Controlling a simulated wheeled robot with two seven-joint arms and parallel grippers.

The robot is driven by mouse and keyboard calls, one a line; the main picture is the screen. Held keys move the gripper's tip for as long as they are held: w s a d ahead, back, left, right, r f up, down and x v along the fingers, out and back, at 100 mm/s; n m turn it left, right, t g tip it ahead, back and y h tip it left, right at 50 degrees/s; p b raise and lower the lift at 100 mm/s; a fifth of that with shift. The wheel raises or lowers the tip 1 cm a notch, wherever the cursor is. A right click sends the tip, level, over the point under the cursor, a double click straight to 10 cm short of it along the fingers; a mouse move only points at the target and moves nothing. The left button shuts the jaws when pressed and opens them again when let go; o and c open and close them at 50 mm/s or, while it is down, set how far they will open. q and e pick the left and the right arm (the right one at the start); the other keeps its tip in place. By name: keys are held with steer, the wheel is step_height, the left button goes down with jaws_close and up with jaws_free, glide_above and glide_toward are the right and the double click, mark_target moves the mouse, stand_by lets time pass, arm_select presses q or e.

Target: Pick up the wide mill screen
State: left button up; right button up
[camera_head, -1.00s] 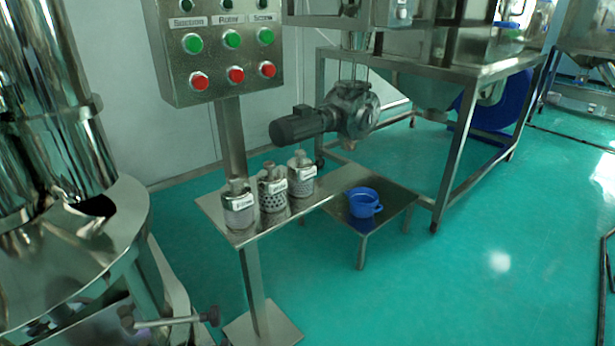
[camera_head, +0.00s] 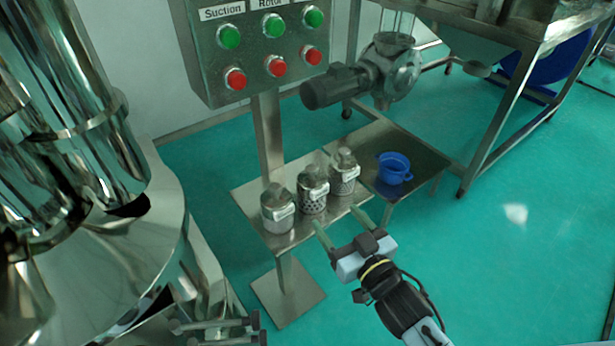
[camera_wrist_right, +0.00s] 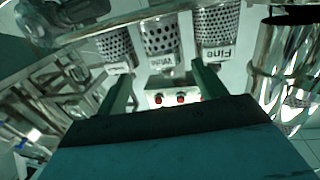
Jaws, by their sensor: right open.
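Three perforated metal mill screens stand upright in a row on a small metal shelf (camera_head: 245,193). The middle one (camera_head: 313,193) has large dark holes, and its label appears to read "Wide" upside down in the right wrist view (camera_wrist_right: 160,38). The screen at the left of the row (camera_head: 277,210) is labelled "Fine" in the wrist view (camera_wrist_right: 216,45). The third screen (camera_head: 344,175) has an unreadable label. My right gripper (camera_head: 337,218) is open and empty, its fingers pointing toward the row, just in front of the middle screen and apart from it. My left gripper is out of view.
A button panel (camera_head: 262,50) on a post rises behind the shelf. A blue pot (camera_head: 393,168) stands on a low table (camera_head: 425,160) to the right. A large shiny metal machine (camera_head: 150,240) fills the left side. The green floor at right is clear.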

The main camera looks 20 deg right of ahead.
mark_target(319, 198)
steer(key=w, duration=0.2)
steer(key=w+a, duration=0.1)
steer(key=w, duration=0.1)
steer(key=w+b, duration=0.1)
steer(key=w, duration=0.1)
steer(key=shift+w+a+f, duration=0.25)
steer(key=shift+w, duration=0.05)
steer(key=shift+w+a, duration=0.15)
steer(key=shift+w, duration=0.65)
steer(key=w, duration=0.2)
steer(key=w+a+b, duration=0.1)
steer(key=w, duration=0.1)
steer(key=shift+w+f, duration=0.15)
steer(key=shift+w, duration=0.25)
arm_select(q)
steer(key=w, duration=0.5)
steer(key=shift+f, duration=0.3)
arm_select(e)
steer(key=c, duration=1)
